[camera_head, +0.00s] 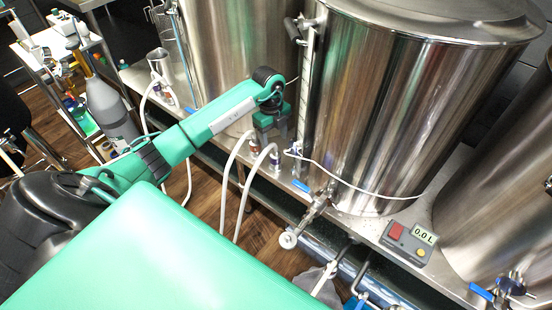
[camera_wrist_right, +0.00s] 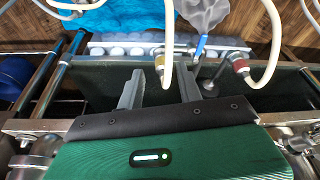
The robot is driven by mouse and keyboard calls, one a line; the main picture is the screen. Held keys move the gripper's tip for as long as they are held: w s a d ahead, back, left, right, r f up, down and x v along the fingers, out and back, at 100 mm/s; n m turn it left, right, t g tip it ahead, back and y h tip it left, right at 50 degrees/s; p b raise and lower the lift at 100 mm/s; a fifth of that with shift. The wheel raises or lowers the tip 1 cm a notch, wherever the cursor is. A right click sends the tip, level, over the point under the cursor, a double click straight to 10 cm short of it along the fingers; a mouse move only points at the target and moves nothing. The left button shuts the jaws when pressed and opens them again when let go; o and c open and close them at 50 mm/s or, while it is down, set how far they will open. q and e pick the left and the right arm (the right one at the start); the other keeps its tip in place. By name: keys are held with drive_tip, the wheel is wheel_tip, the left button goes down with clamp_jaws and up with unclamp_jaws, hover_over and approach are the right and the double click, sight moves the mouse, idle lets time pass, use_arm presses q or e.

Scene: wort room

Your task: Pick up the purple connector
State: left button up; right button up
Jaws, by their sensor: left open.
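In the right wrist view, my right gripper (camera_wrist_right: 160,88) is open. A yellow-banded hose connector (camera_wrist_right: 160,64) shows between and beyond its fingers, and a red-banded one (camera_wrist_right: 239,67) is farther right. No purple connector is clear there.
Large steel tanks (camera_head: 385,100) stand close behind the connectors. A valve with a blue handle (camera_head: 302,186) juts from the middle tank. A meter reading 0.0 L (camera_head: 408,243) sits on the bench to the right. A cart (camera_head: 60,60) with bottles stands at left.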

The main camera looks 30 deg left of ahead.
sight(275, 150)
use_arm(q)
drive_tip(key=f, duration=0.6)
drive_tip(key=shift+s+d+f, duration=0.15)
drive_tip(key=shift+s+d, duration=0.05)
drive_tip(key=shift+d, duration=0.1)
drive_tip(key=shift+f, duration=0.2)
drive_tip(key=c, duration=1.1)
drive_tip(key=shift+c, duration=0.3)
use_arm(e)
drive_tip(key=shift+s+r, duration=0.3)
drive_tip(key=shift+r, duration=0.1)
use_arm(q)
drive_tip(key=shift+r, duration=0.1)
